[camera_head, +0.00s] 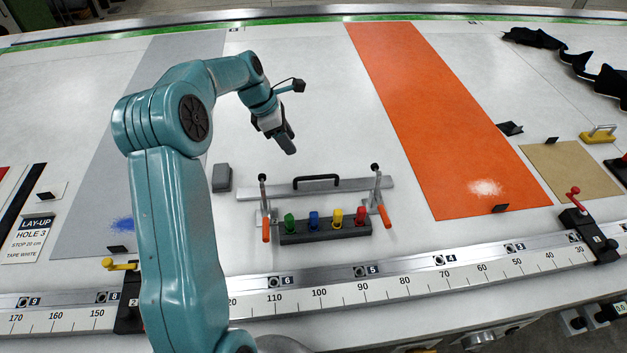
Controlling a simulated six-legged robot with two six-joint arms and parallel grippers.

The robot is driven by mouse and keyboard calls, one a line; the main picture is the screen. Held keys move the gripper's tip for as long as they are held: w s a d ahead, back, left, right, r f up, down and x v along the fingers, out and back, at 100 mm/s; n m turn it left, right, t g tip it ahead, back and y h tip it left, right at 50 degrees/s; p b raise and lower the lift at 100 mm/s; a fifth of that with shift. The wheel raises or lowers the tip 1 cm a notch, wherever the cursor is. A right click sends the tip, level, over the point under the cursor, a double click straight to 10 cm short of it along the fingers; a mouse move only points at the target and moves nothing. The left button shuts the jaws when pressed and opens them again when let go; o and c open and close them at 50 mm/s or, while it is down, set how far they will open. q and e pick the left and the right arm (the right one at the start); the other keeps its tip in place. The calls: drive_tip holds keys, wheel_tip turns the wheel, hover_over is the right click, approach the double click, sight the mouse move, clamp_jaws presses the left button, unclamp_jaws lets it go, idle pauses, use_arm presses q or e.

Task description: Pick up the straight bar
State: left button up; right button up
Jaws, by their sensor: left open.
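The straight bar (345,186) is a long pale metal bar with a black handle (316,180) on its top. It lies across the table in the middle of the head view, behind a dark block with coloured knobs. My left gripper (287,143) is above and beyond the bar, a little left of its handle, apart from it and pointing downward. It is open, with nothing seen between its fingers, though the fingers show small and at an angle. My right gripper is out of view.
Two clamps with orange handles (384,215) stand at the bar's front. The dark block (325,231) carries green, blue, yellow and red knobs. A grey block (222,177) lies left. An orange strip (440,120) lies right. A ruler rail (400,287) runs along the front.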

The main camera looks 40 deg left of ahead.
sight(315, 178)
use_arm(q)
drive_tip(key=x, duration=0.7)
drive_tip(key=d+x, duration=0.1)
drive_tip(key=x, duration=0.3)
drive_tip(key=shift+r, duration=0.2)
drive_tip(key=shift+w+d+f, duration=0.15)
drive_tip(key=shift+d+f, duration=0.05)
drive_tip(key=x, duration=0.4)
drive_tip(key=shift+f, duration=0.25)
drive_tip(key=shift+w+d+f, duration=0.2)
drive_tip(key=shift+d, duration=0.05)
drive_tip(key=shift+s+a, duration=0.2)
drive_tip(key=shift+w+d+f, duration=0.15)
drive_tip(key=shift+w+f, duration=0.05)
drive_tip(key=shift+s, duration=0.2)
